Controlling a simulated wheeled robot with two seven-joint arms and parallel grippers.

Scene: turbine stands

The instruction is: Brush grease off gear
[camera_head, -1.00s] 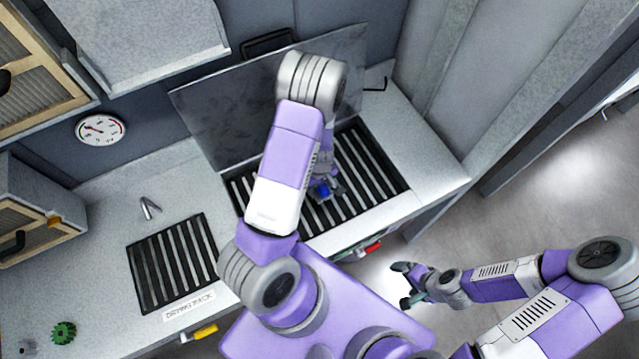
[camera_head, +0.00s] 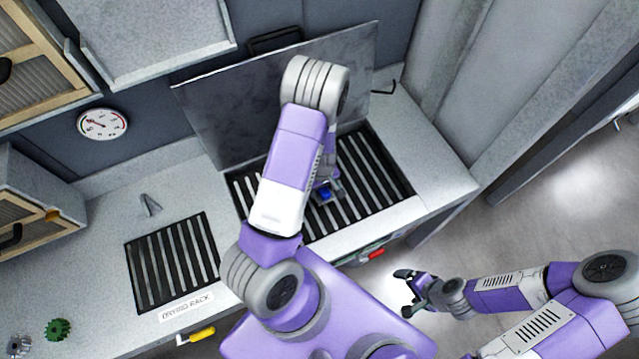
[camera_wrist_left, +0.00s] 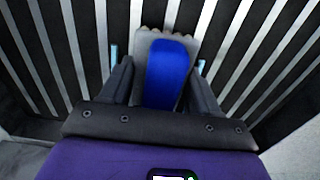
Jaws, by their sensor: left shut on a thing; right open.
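My left gripper (camera_head: 326,190) points down over the black slatted grate of the open basin (camera_head: 372,170). It is shut on a blue-backed brush (camera_wrist_left: 170,75), whose grey scalloped edge shows past the blue in the left wrist view. The brush shows as a small blue patch (camera_head: 325,195) in the head view. I see no gear under the brush; whether it touches the slats I cannot tell. A green gear (camera_head: 57,329) lies on the counter at the lower left, with a grey part (camera_head: 17,345) beside it. My right gripper (camera_head: 406,292) is open and empty over the floor.
A drying rack (camera_head: 172,262) with dark slats lies left of the basin. A raised metal lid (camera_head: 225,105) stands behind the basin. A red handle (camera_head: 372,254) and a yellow handle (camera_head: 200,335) are on the counter's front. The floor at right is clear.

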